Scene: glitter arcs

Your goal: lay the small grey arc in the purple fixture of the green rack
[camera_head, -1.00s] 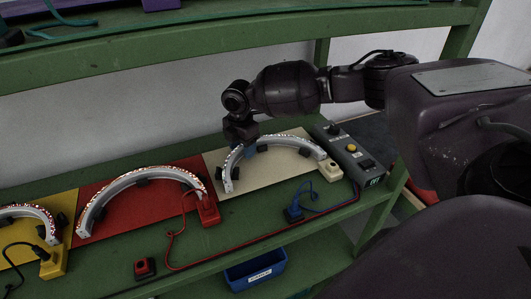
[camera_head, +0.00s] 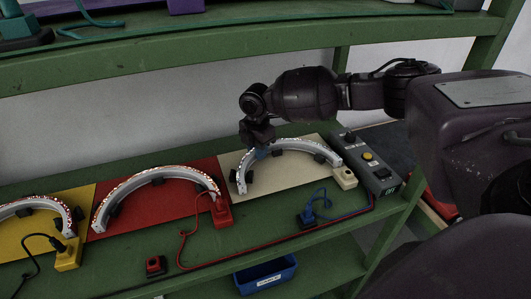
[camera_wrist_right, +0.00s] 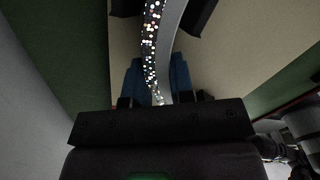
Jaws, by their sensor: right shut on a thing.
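The small grey arc (camera_head: 298,146), with a glittering outer edge, stands on the cream panel (camera_head: 275,180) of the green rack, at the right of the row of arcs. My right gripper (camera_head: 261,152) reaches down over its upper left part and is shut on it. In the right wrist view the arc (camera_wrist_right: 168,40) runs between the two blue fingers (camera_wrist_right: 157,80). A purple block (camera_head: 186,6) shows at the top edge on the upper shelf; most of it is cut off, so I cannot tell its shape. My left gripper is not in view.
Similar arcs stand on the red panel (camera_head: 160,200) and yellow panel (camera_head: 75,205). Plugs and cables lie along the shelf front. A grey switch box (camera_head: 368,160) stands right of the arc. The green upper shelf edge (camera_head: 200,60) crosses above my arm. A blue bin (camera_head: 265,275) sits below.

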